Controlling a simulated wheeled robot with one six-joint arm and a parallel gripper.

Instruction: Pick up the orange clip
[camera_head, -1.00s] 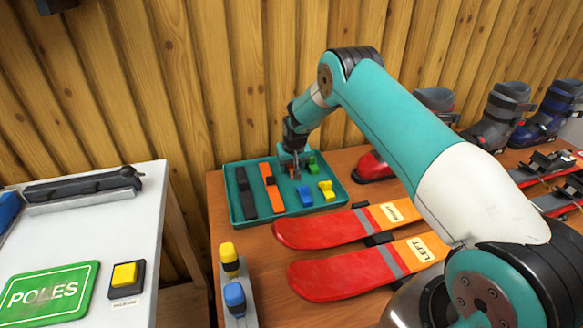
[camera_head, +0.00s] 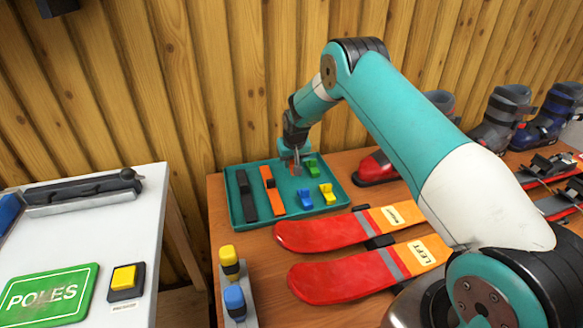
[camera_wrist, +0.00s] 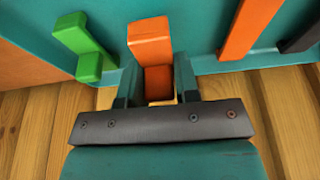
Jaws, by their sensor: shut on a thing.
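The orange clip (camera_wrist: 150,42) is between the two fingers of my gripper (camera_wrist: 156,86) in the wrist view, upright end toward the tray side. My gripper (camera_head: 296,167) is shut on it over the back of the teal tray (camera_head: 235,214) in the head view. The clip is mostly hidden by the fingers there. A green clip (camera_head: 312,168) lies just right of the gripper, and it also shows in the wrist view (camera_wrist: 82,45). A blue clip (camera_head: 305,198) and a yellow clip (camera_head: 327,193) lie nearer the front of the tray.
An orange strap (camera_head: 273,192) and a black strap (camera_head: 247,196) lie in the tray's left part. Red skis (camera_head: 320,235) lie in front of it. The wooden wall (camera_head: 215,90) is close behind.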

